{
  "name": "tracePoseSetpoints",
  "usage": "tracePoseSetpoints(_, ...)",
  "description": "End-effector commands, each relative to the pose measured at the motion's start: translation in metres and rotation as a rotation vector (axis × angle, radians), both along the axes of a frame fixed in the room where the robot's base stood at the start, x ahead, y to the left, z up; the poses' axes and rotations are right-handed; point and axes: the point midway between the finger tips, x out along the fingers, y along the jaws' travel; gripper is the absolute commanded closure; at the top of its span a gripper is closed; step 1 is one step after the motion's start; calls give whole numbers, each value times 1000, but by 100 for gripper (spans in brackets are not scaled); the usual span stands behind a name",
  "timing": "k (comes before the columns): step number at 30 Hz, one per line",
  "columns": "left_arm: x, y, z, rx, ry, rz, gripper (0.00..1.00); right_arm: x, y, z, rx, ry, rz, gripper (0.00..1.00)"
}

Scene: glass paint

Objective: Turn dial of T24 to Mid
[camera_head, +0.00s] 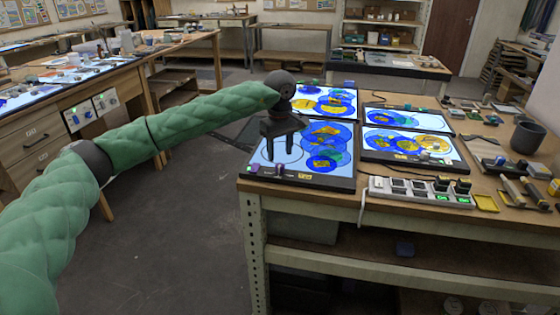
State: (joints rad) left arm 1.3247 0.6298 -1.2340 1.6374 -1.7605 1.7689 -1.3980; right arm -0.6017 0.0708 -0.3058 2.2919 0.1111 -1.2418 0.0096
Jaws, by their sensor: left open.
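No label reading T24 is legible in this view, so I cannot tell which dial it names. My left gripper (279,151) points down over the left part of the near-left panel, close above the purple knob. Its two dark fingers are apart, with nothing visible between them. My right gripper is out of view.
Other lit panels (410,120) with blue and yellow discs lie behind and right. A white switch strip (420,192) lies along the bench front, with a cable hanging down. A dark cup (527,137) and tools stand at the right. The floor between the benches is clear.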

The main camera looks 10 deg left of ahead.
Motion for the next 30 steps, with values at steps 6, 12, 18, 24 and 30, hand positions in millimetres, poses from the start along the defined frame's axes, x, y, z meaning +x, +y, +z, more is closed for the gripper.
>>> tracePoseSetpoints(6,0,0,27,0,-1,0,52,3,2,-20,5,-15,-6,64)
tracePoseSetpoints(12,0,0,34,0,0,0,52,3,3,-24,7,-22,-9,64)
tracePoseSetpoints(18,0,0,34,0,0,0,52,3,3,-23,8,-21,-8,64)
tracePoseSetpoints(24,0,0,34,0,0,44,52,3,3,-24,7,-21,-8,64)
tracePoseSetpoints(30,14,-21,36,-115,-65,169,52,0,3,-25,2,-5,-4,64)
